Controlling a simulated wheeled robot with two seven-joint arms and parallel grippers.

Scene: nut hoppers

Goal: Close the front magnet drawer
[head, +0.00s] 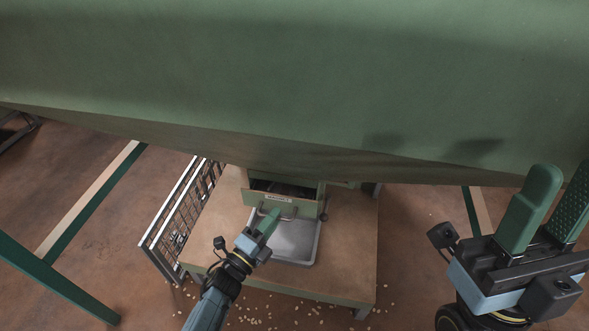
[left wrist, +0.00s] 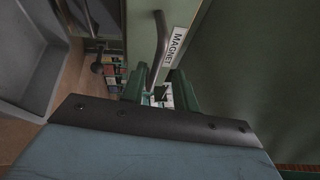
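The magnet drawer (head: 275,198) is a green-fronted drawer with a label and a bar handle, under the large green hopper body. It stands pulled out, with its dark inside showing above the front. In the left wrist view its front (left wrist: 190,22) carries the "MAGNET" label and the curved dark handle (left wrist: 160,45). My left gripper (head: 272,217) is at the drawer front by the handle. In the left wrist view its green fingers (left wrist: 159,92) are apart, with the handle's end near the gap; contact cannot be told. My right gripper (head: 551,200) is open and empty at the right, far from the drawer.
A grey metal tray (head: 296,248) lies on the tan table (head: 350,240) below the drawer. A wire mesh panel (head: 185,215) stands along the table's left side. The big green hopper (head: 300,70) fills the upper view. Small pale bits (head: 262,322) lie scattered on the floor.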

